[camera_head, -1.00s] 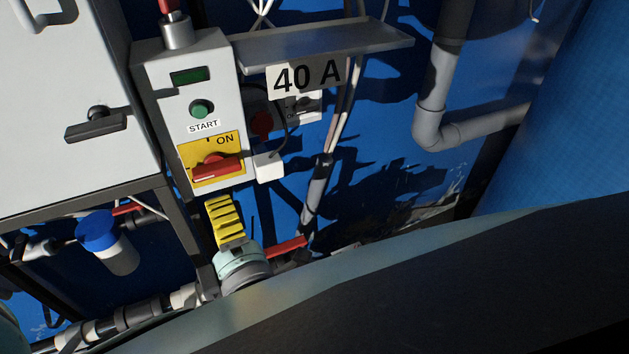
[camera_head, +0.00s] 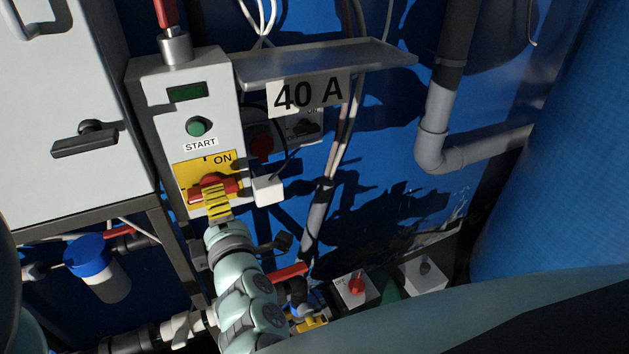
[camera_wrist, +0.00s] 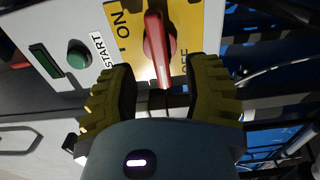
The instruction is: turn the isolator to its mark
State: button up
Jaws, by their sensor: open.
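The isolator is a red handle (camera_head: 226,187) on a yellow plate (camera_head: 183,178), low on the front of a grey control box. In the head view my gripper (camera_head: 216,190) is right at the plate and hides part of the handle. In the wrist view the red handle (camera_wrist: 159,48) lies along the picture's height, pointing down between my fingers, with the plate marked ON and OFF. My gripper (camera_wrist: 160,95) is open, a yellow finger on each side of the handle's lower end.
A green START button (camera_head: 195,127) sits above the plate. A grey shelf (camera_head: 320,63) with a 40 A sign (camera_head: 308,93) juts out at the right. A white plug (camera_head: 267,189) with a cable is close beside the plate. Grey pipework (camera_head: 440,145) stands farther right.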

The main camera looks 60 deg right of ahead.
jog(key=shift+p+x, duration=0.3)
jog(key=shift+x, duration=2.25)
grip_shut()
